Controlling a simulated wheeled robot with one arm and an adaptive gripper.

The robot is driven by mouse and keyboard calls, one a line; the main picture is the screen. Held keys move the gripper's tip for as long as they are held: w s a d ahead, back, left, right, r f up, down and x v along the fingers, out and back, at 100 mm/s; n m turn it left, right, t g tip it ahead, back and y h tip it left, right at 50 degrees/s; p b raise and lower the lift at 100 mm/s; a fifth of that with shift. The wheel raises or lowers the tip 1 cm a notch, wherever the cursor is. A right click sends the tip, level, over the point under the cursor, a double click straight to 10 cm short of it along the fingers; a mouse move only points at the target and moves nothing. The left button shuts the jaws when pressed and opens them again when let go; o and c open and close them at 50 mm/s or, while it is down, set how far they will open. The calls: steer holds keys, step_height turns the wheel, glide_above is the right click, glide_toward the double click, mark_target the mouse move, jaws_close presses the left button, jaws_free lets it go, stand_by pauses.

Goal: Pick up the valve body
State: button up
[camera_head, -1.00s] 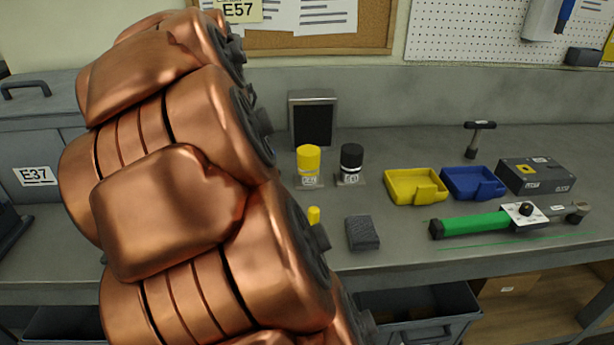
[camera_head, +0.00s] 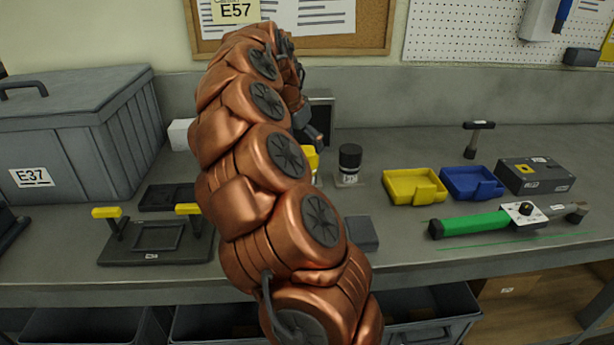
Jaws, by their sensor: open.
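I cannot pick out a valve body for certain; my copper arm hides part of the bench. My gripper (camera_head: 313,134) shows only as a small dark part at the far end of the arm, above the back of the bench by the dark upright panel (camera_head: 325,112). It is open; I see nothing held in it. A yellow-topped canister (camera_head: 313,160) is mostly hidden behind the arm, just below the gripper. A black-capped canister (camera_head: 349,165) stands clear to its right. A pale block (camera_head: 181,134) at the back left is partly covered by the arm.
A grey crate marked E37 (camera_head: 75,130) and a dark fixture with yellow-topped posts (camera_head: 157,243) stand left. Yellow (camera_head: 413,187) and blue (camera_head: 471,184) trays, a hammer (camera_head: 477,140), a dark box (camera_head: 537,176) and a green-handled tool (camera_head: 470,222) lie right. A grey block (camera_head: 362,233) sits near the front.

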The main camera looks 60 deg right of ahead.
mark_target(307, 151)
steer(key=shift+x, duration=1.15)
steer(key=shift+w+d+p+x, duration=0.1)
steer(key=shift+p+x, duration=0.4)
steer(key=shift+x, duration=0.75)
steer(key=shift+w+d+p+x, duration=0.15)
steer(key=shift+p+x, duration=0.3)
steer(key=shift+x, duration=0.75)
steer(key=shift+r, duration=0.1)
steer(key=shift+c, duration=0.4)
jaws_close()
